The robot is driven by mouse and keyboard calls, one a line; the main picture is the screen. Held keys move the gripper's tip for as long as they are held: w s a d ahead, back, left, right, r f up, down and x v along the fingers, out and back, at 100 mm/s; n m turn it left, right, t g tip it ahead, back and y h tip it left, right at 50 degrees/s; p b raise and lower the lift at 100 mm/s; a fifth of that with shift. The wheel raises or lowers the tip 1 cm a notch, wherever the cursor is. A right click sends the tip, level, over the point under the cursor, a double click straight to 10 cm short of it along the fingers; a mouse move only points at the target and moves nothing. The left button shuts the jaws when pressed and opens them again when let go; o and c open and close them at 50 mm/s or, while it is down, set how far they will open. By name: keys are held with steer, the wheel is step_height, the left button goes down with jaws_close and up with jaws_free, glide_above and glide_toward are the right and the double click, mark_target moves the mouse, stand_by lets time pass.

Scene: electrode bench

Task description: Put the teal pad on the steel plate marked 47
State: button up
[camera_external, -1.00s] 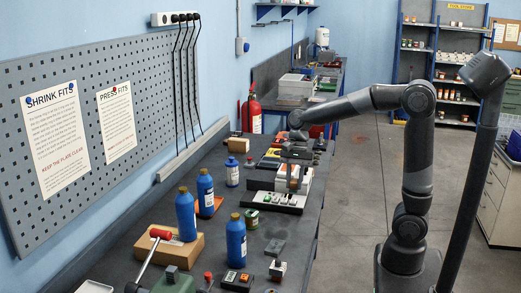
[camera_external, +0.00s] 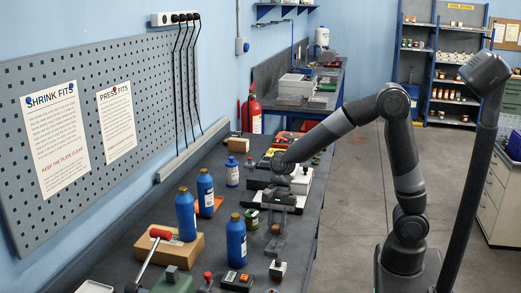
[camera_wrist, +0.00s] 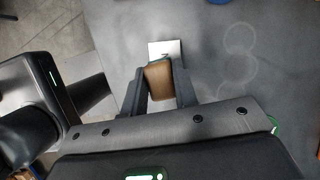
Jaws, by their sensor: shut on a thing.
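My gripper (camera_external: 277,222) is shut on a small brown block (camera_wrist: 158,82), held between the two fingers over the bench. The block also shows as a small brown spot below the fingers in the external view (camera_external: 276,230). In the wrist view a pale plate (camera_wrist: 166,48) with a dark mark, partly hidden by the block, lies just beyond the fingertips; I cannot read the mark. A flat dark grey piece (camera_external: 275,246) lies under my gripper in the external view. I cannot make out a teal pad or a plate marked 47.
Blue bottles (camera_external: 236,240) stand left of my gripper, with a green tin (camera_external: 251,219) close by. A small black and white block (camera_external: 278,268) and a black box with orange buttons (camera_external: 237,280) lie nearer the camera. A red extinguisher (camera_external: 252,112) stands farther back.

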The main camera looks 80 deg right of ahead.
mark_target(275, 237)
steer(key=shift+a+f, duration=0.15)
steer(key=shift+a, duration=0.05)
steer(key=shift+f, duration=1.95)
steer(key=shift+f, duration=0.15)
steer(key=o, duration=1)
